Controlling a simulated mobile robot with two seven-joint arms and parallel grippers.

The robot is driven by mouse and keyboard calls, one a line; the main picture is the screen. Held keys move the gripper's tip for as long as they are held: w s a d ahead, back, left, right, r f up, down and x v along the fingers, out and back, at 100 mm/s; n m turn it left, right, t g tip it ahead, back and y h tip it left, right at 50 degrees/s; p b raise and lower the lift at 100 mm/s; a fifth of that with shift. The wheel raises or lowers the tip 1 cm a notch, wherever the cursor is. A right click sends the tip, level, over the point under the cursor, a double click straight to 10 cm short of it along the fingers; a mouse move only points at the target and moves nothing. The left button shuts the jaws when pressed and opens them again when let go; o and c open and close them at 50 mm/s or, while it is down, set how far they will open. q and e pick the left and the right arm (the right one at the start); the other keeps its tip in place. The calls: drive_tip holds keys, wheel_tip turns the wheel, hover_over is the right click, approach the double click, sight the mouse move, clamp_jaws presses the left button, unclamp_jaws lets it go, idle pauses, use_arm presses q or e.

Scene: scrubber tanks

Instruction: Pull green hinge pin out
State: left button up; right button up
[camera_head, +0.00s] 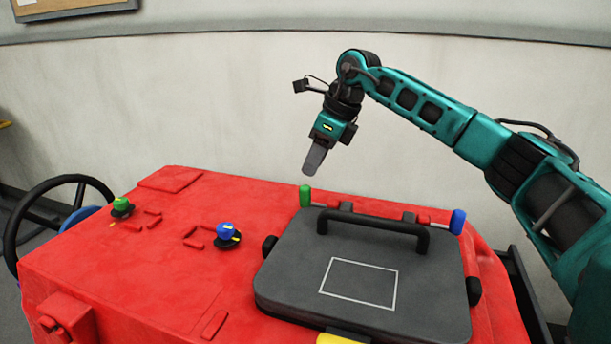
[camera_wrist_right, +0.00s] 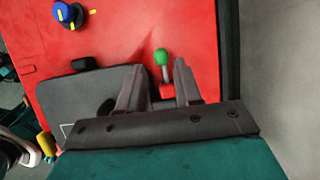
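The green hinge pin (camera_head: 305,195) stands at the back left corner of the dark grey lid (camera_head: 290,255) on the red machine. My right gripper (camera_head: 313,165) hangs above the pin, pointing down, with a gap between its fingers and the pin. In the right wrist view the pin's green top (camera_wrist_right: 161,57) shows between the two separated fingers (camera_wrist_right: 158,75), which are open and empty. A blue hinge pin (camera_head: 457,221) stands at the back right corner of the lid. My left gripper is not in view.
The black lid handle (camera_head: 375,228) rises just in front of the hinge. A green knob (camera_head: 121,206) and a blue knob (camera_head: 227,234) sit on the red top (camera_head: 150,260) to the left. A black steering wheel (camera_head: 20,225) is at far left. A pale wall stands behind.

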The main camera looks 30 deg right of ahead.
drive_tip(key=shift+v, duration=1.9)
drive_tip(key=shift+a, duration=0.1)
